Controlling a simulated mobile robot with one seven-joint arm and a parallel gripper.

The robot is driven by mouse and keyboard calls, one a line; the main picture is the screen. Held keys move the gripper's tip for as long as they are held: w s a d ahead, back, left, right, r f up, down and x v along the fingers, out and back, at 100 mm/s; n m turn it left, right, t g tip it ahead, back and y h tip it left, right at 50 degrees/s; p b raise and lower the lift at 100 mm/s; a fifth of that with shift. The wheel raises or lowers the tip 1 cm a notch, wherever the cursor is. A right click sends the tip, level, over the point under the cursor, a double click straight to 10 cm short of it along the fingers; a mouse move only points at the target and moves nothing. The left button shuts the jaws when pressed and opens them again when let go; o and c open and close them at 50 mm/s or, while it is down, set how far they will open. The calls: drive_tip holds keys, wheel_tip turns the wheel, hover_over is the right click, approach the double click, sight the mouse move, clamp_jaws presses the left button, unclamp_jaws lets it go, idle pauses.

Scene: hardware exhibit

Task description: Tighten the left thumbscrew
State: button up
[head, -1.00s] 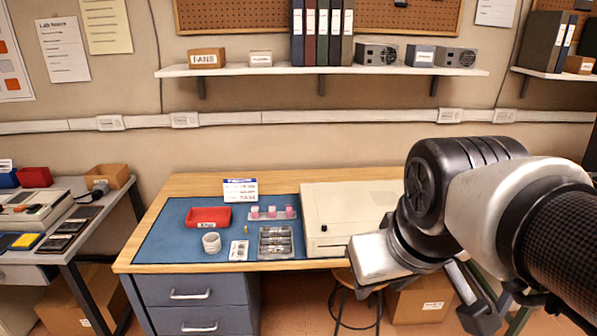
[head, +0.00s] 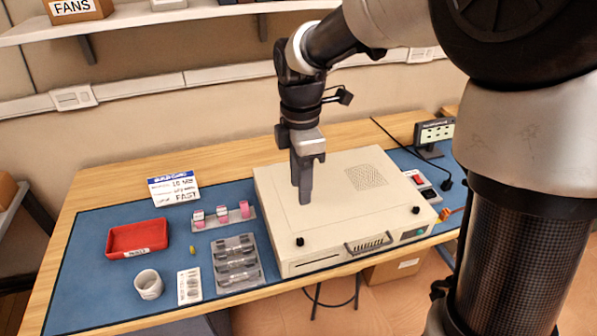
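The cream metal case (head: 340,210) lies flat on the blue mat, its front edge facing me. Two black thumbscrews stand on its top near the front edge: the left thumbscrew (head: 300,241) at the left corner and the right thumbscrew (head: 416,210) at the right corner. How far each is screwed in cannot be told. My gripper (head: 305,196) points down over the left part of the case, behind the left thumbscrew and apart from it. Its fingers overlap from this angle, so their opening is unclear. I see nothing held in it.
A red tray (head: 122,246), a white cup (head: 149,285), a holder with pink-labelled vials (head: 222,219) and a clear compartment box (head: 237,284) stand left of the case. A small display (head: 433,132) stands behind right. The case top is otherwise clear.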

sight(300, 240)
wheel_tip(300, 240, down, 17)
drive_tip(key=shift+f+b, duration=0.2)
drive_tip(key=shift+b, duration=0.8)
drive_tip(key=shift+c, duration=0.3)
clamp_jaws()
